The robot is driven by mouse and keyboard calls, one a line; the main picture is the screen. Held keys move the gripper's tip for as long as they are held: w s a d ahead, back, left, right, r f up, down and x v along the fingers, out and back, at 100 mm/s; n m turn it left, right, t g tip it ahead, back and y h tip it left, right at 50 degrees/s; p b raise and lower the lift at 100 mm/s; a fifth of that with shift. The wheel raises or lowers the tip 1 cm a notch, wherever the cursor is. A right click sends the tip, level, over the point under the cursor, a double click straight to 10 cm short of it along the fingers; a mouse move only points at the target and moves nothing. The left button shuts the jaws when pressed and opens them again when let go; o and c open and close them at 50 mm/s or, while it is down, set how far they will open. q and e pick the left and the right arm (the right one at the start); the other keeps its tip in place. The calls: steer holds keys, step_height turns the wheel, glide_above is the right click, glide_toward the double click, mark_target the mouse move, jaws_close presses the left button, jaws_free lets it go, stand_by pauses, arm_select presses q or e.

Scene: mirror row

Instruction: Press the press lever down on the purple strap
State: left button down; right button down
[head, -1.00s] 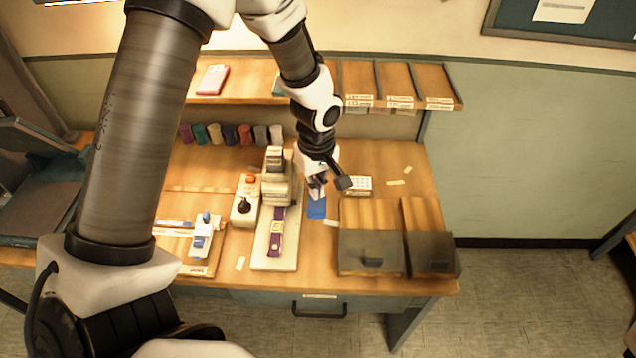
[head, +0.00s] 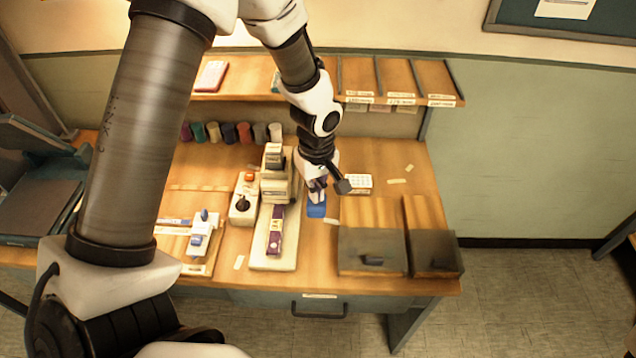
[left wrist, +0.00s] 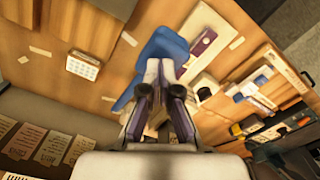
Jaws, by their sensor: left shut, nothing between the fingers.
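The purple strap (head: 276,230) lies along the cream base (head: 273,262) of the press, in front of its upright body (head: 276,178). In the left wrist view the strap (left wrist: 203,42) lies on its pale base, up and right of the fingers. I cannot make out the press lever for certain. My left gripper (head: 318,186) is shut and empty, right of the press body and over a flat-looking blue piece (head: 316,211). In the left wrist view the fingers (left wrist: 160,72) cover part of this blue piece (left wrist: 165,44); I cannot tell whether they touch it.
A small box with a black knob (head: 241,203) stands left of the press. Farther left is a white and blue device (head: 203,233). Grey-fronted wooden bins (head: 371,252) stand to the right. A calculator-like pad (head: 358,182) and coloured spools (head: 229,132) are behind.

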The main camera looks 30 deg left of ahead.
arm_select(q)
step_height(320, 180, down, 8)
steer(key=b, duration=0.6)
stand_by(0.8)
step_height(320, 180, up, 15)
steer(key=p, duration=1.2)
steer(key=shift+f, duration=0.1)
